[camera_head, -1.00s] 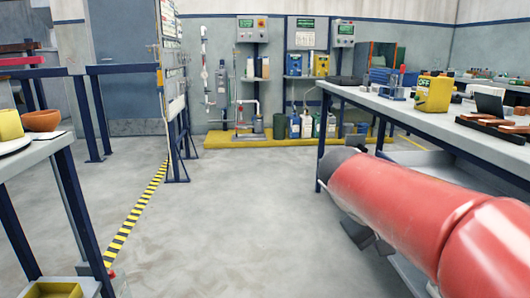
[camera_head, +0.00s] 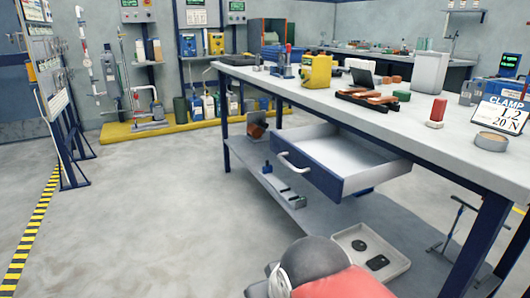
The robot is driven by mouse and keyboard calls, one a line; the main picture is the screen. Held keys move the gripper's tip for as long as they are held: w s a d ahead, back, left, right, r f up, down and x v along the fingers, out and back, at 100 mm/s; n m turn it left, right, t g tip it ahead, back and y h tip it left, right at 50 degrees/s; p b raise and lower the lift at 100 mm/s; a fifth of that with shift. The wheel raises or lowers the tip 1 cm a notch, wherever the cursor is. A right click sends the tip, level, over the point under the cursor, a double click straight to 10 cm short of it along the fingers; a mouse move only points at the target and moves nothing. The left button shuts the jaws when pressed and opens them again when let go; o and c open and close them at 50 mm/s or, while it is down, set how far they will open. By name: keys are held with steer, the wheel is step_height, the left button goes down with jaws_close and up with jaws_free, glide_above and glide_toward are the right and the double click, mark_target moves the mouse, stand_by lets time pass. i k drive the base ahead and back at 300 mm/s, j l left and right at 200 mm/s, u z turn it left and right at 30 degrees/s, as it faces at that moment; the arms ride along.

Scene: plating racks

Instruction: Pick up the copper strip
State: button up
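I cannot single out the copper strip for certain. Several flat copper-brown pieces (camera_head: 368,97) lie on and beside a dark holder on top of the long workbench (camera_head: 420,122). A copper-brown piece (camera_head: 257,131) also shows on the bench's lower shelf, beside a grey panel. My red and grey arm rises at the bottom middle, in front of the bench and below the tabletop. The fingers of my gripper do not show. The arm is clear of the brown pieces.
A blue-fronted drawer (camera_head: 322,172) stands open and looks empty. Below it is a pale tray (camera_head: 372,252) with dark round items. A yellow box (camera_head: 315,70), a white container (camera_head: 430,74) and a clamp sign (camera_head: 502,116) stand on the bench. The floor at left is clear.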

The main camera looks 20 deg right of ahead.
mark_target(357, 91)
steer(key=z, duration=1.3)
